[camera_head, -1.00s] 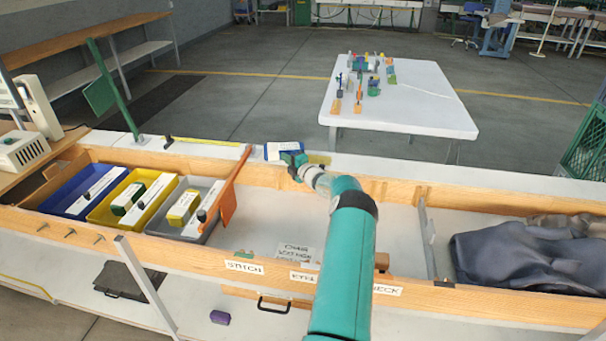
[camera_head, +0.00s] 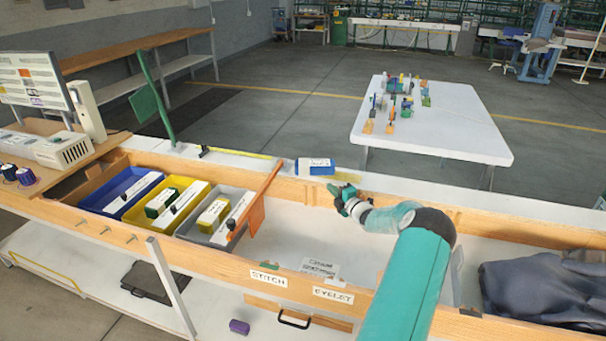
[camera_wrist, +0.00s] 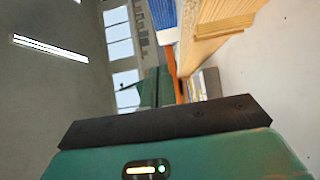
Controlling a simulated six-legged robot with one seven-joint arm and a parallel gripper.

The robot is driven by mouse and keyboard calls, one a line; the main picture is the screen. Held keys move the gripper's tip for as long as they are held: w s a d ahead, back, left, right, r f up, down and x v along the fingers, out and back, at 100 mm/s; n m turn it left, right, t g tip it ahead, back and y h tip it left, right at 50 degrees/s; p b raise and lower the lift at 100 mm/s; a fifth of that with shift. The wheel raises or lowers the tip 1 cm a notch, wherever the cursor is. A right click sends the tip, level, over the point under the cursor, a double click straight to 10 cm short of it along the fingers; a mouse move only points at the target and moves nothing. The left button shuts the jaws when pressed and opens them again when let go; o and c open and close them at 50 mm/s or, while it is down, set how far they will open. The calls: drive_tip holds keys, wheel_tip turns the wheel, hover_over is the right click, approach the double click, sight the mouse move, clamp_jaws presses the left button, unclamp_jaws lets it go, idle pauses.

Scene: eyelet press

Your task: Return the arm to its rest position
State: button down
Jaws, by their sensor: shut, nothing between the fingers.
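My gripper (camera_head: 343,196) is at the end of my teal arm, above the middle section of the long wooden-sided bench tray (camera_head: 400,220). It is shut and holds nothing. It hangs to the right of and below a blue and white box (camera_head: 315,167) on the bench's back ledge, apart from it.
Blue, yellow and grey bins (camera_head: 128,190) with boxes stand left in the tray. An orange flag-like panel (camera_head: 257,216) rises beside them. Dark grey cloth (camera_head: 540,287) lies at the right. A white table (camera_head: 440,135) with small parts stands behind. A purple piece (camera_head: 239,327) lies lower.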

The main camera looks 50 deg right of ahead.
drive_tip(key=shift+a, duration=0.1)
drive_tip(key=w+a+r+n+g+y, duration=0.2)
drive_tip(key=w+a+r+n+y, duration=0.15)
drive_tip(key=a+n, duration=0.5)
drive_tip(key=w+a+r+n+g+y, duration=0.1)
drive_tip(key=w+a+r+n+y, duration=0.3)
drive_tip(key=a, duration=0.8)
drive_tip(key=w+a+r+n+g+y, duration=0.25)
drive_tip(key=w+a+r+n, duration=0.3)
drive_tip(key=a+n, duration=0.35)
drive_tip(key=s+a+r+n+g, duration=0.2)
drive_tip(key=a+n, duration=0.2)
drive_tip(key=a, duration=0.3)
drive_tip(key=s+a+r+n+g, duration=0.1)
drive_tip(key=a+r+n, duration=0.15)
drive_tip(key=a, duration=0.45)
drive_tip(key=s+a+r+n+g+h, duration=0.2)
drive_tip(key=s+a+r+n+g, duration=0.25)
drive_tip(key=s+a+n, duration=1)
drive_tip(key=s+a+r+n+h, duration=0.1)
drive_tip(key=s+a+n, duration=0.2)
drive_tip(key=s+n, duration=0.4)
drive_tip(key=s+a+r+n+t+h, duration=0.1)
drive_tip(key=s+a+n+h, duration=0.1)
drive_tip(key=s+n, duration=0.5)
drive_tip(key=shift+s+a, duration=0.5)
drive_tip(key=shift+s, duration=0.55)
